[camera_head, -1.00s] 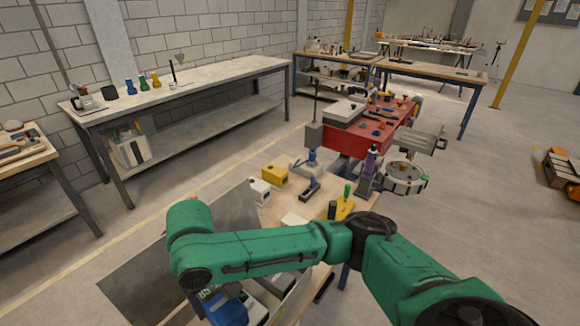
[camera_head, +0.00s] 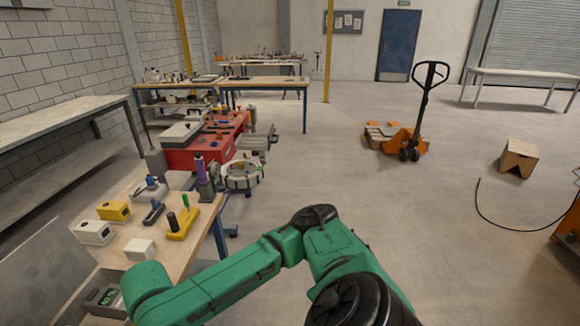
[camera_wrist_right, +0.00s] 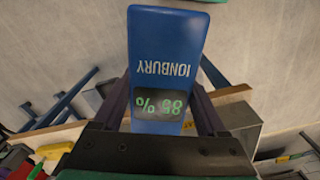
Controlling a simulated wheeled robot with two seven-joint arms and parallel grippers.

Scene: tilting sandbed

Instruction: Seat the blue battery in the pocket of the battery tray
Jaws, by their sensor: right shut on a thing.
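The blue battery (camera_wrist_right: 165,55) fills the middle of the right wrist view, with "IONBURY" and a green "85 %" display upside down on its face. My right gripper (camera_wrist_right: 163,88) is shut on it, one dark finger on each side. In the head view my green right arm reaches to the lower left; the gripper and battery do not show there. A dark grey box with green marks (camera_head: 104,299) sits at the bench's near left, partly cut by my arm; I cannot tell whether it is the battery tray. My left gripper is not in view.
A wooden bench (camera_head: 180,256) holds a yellow box (camera_head: 115,211), a white box (camera_head: 93,232), a white block (camera_head: 139,249) and a yellow stand with a green handle (camera_head: 184,220). A red tool cart (camera_head: 210,145) stands beyond. The floor at right is mostly clear.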

